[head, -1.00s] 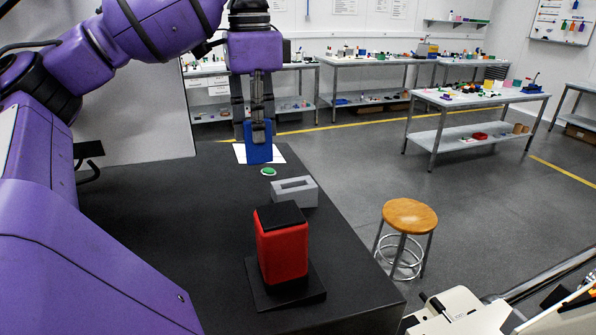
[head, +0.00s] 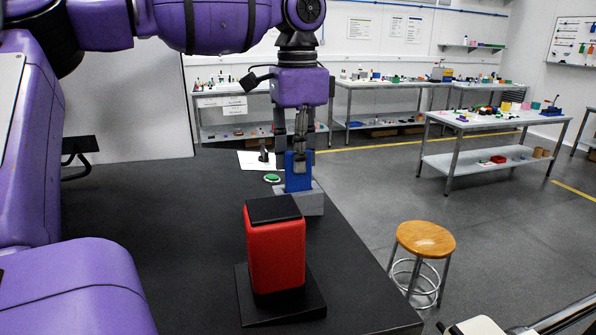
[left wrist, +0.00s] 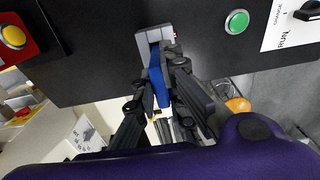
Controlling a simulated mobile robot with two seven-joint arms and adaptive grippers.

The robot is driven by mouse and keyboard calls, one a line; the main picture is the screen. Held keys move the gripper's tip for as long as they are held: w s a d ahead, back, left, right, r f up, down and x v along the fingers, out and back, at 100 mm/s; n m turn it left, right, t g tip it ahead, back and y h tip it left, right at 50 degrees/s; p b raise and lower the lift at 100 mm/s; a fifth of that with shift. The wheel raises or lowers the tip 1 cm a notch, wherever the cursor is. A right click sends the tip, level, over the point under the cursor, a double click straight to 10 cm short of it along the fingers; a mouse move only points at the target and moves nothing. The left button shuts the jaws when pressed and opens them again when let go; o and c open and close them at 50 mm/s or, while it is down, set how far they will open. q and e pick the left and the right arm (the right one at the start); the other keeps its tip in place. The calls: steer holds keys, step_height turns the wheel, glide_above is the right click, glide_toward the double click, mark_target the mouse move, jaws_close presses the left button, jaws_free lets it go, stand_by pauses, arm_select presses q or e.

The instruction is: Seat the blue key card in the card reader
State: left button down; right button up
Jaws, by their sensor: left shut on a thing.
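The blue key card (head: 298,172) is held upright in my left gripper (head: 300,150), which is shut on it. The grey card reader (head: 314,204) is on the black table, just behind the red box. The card's lower edge overlaps the reader's top in the head view. In the left wrist view the far end of the card (left wrist: 158,76) meets the slot area of the reader (left wrist: 152,36). I cannot tell whether the card's edge is inside the slot. My right gripper is not in view.
A red box with a black top (head: 276,250) stands on a black plate in front of the reader. A green button (head: 272,178) and a white sheet with a knob (head: 255,160) are behind to the left. The table's left part is clear. A stool (head: 425,240) stands beyond its right edge.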

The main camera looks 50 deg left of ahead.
arm_select(q)
steer(key=shift+f, duration=1.2)
steer(key=shift+f, duration=0.15)
steer(key=c, duration=1.8)
jaws_free()
step_height(320, 180, up, 8)
steer(key=shift+f, duration=0.1)
